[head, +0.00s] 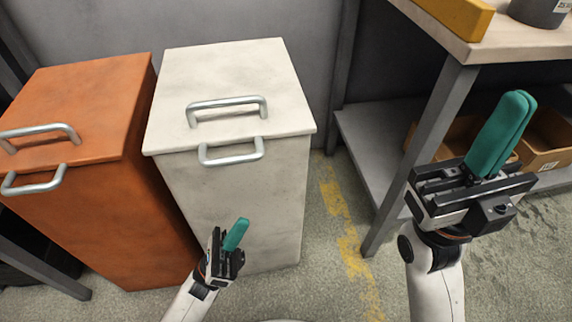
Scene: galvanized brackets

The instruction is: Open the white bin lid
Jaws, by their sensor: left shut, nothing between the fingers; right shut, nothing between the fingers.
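The white bin (240,200) stands upright in the middle of the head view. Its white lid (225,75) is closed, lying flat on the top. One metal handle (227,107) is on the lid and another metal handle (231,153) is on the front, just under the lid's edge. My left gripper (240,223) is shut and empty, low in front of the bin, below both handles and apart from them. My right gripper (520,97) is shut and empty, raised at the right in front of the workbench, well away from the bin.
An orange bin (90,190) with similar handles stands close at the left of the white one. A workbench (460,45) with a lower shelf (368,140) and cardboard boxes (547,146) stands at the right. A yellow floor line (340,225) runs through clear floor between.

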